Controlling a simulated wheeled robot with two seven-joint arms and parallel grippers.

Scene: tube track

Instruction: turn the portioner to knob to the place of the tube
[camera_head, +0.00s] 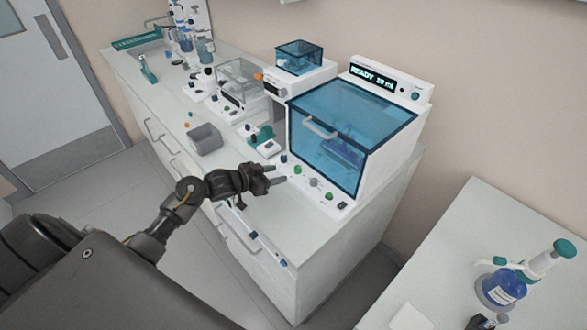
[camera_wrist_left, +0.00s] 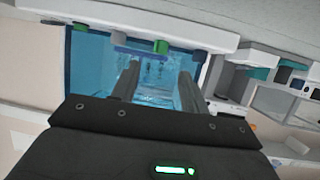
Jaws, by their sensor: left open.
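The portioner (camera_head: 404,150) is a white machine with a blue see-through front and a display reading "READY" and a volume in ml. My left gripper (camera_head: 280,174) is open and empty, close in front of the panel's left part, apparently apart from the knobs. In the left wrist view its two fingers (camera_wrist_left: 160,85) spread below a green knob (camera_wrist_left: 160,47). Place marks around the knobs are too small to read. My right gripper is out of view.
A grey bin (camera_head: 205,138) and small lab devices stand left along the white counter (camera_head: 285,220). A separate table at right holds a blue bottle (camera_head: 500,288) with a dispenser top. The counter before the portioner is mostly clear.

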